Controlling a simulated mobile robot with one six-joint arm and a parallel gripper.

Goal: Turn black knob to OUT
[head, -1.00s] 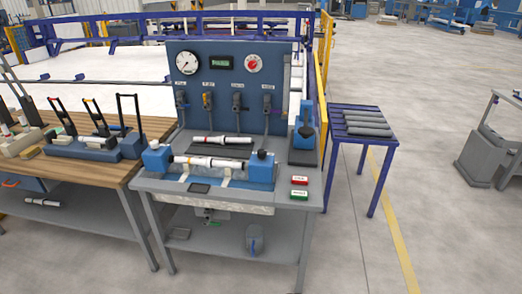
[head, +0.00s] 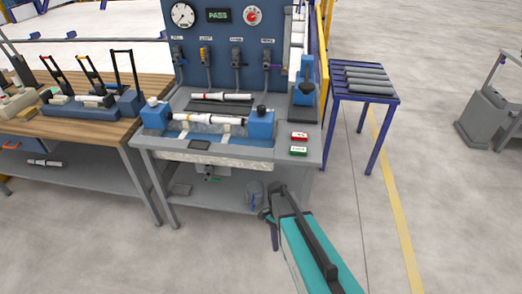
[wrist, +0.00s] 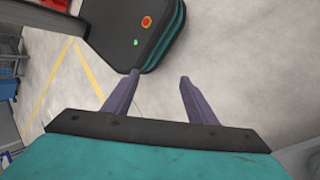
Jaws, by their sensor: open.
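A small black knob (head: 262,110) sits on top of the right blue clamp block (head: 261,125) on the grey test bench. A white-and-black pipe piece (head: 208,118) lies between this block and the left blue block (head: 155,116). Any OUT marking is too small to read. My gripper (head: 268,217) is low in front of the bench, well below and apart from the knob. In the wrist view my gripper (wrist: 160,78) is open and empty, with its fingers over bare floor.
Red and green buttons (head: 299,143) sit at the bench's front right. A second pipe piece (head: 222,97) lies behind the clamps. The back panel display (head: 218,16) reads PASS. A blue rack (head: 364,68) stands right; a wooden table (head: 75,130) stands left. Floor in front is clear.

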